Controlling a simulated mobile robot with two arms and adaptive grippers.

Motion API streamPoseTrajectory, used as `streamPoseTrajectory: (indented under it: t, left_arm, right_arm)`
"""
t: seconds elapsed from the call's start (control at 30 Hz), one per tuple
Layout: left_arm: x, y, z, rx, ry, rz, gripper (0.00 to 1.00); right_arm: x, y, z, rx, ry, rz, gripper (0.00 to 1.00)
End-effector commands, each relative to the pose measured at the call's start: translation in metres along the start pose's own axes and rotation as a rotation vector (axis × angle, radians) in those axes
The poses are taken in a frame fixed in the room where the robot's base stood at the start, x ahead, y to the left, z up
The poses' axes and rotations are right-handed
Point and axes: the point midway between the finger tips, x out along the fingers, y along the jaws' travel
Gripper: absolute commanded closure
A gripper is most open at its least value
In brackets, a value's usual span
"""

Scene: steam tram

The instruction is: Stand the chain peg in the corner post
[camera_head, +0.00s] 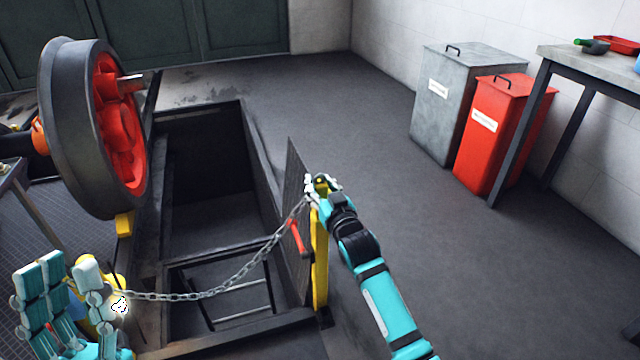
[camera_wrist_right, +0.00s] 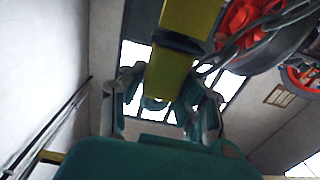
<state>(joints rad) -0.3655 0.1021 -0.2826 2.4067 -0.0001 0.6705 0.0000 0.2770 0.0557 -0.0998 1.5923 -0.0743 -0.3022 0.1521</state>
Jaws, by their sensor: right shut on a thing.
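My right gripper (camera_head: 322,188) is shut on a yellow peg (camera_head: 321,183) at the top of the yellow corner post (camera_head: 320,262). In the right wrist view a yellow bar with a dark band (camera_wrist_right: 178,42) lies between the fingers of the right gripper (camera_wrist_right: 166,95). I cannot tell whether the peg is inside the post or only above it. The chain (camera_head: 235,279) sags from the right gripper to a yellow post (camera_head: 118,283) at lower left, and also shows in the right wrist view (camera_wrist_right: 262,28). My left gripper (camera_head: 80,305) is beside that left post; its closure is unclear.
An open floor pit (camera_head: 210,180) with a ladder (camera_head: 240,302) lies below the chain. A dark raised panel (camera_head: 296,185) and red handle (camera_head: 297,236) are beside the corner post. A large wheel (camera_head: 70,130) is left; bins (camera_head: 500,130) and a bench (camera_head: 590,65) stand right.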

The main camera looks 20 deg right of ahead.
Motion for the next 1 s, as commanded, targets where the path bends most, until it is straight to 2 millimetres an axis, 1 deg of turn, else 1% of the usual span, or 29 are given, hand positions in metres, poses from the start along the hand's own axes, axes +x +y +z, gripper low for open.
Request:
streamPoseTrajectory:
  t: [0.27, 0.53, 0.57, 0.7, 0.77, 1.0]
  left_arm:
    - [-0.0013, 0.0002, 0.0014, -0.001, -0.008, -0.002, 0.69]
    - [-0.0025, 0.0003, -0.0009, -0.002, 0.003, -0.002, 0.69]
    - [-0.0024, 0.0003, -0.0013, -0.002, 0.004, -0.002, 0.69]
    - [-0.0023, 0.0003, -0.0013, -0.002, 0.005, -0.002, 0.69]
    - [-0.0023, 0.0004, -0.0013, -0.003, 0.005, -0.002, 0.69]
    - [-0.0019, 0.0005, -0.0013, -0.005, 0.005, -0.005, 0.69]
  right_arm:
    - [0.0001, -0.0001, -0.0002, 0.0, 0.001, 0.0, 1.0]
    - [0.0001, -0.0001, 0.0038, 0.0, 0.0, 0.0, 1.0]
    - [0.0001, -0.0001, 0.0035, 0.0, 0.001, 0.0, 0.67]
    - [0.0001, -0.0001, 0.0034, 0.0, 0.001, 0.0, 0.48]
    - [0.0001, -0.0001, 0.0035, 0.0, 0.001, 0.0, 0.42]
    - [-0.0003, -0.0001, 0.0046, 0.0, -0.002, 0.0, 0.42]
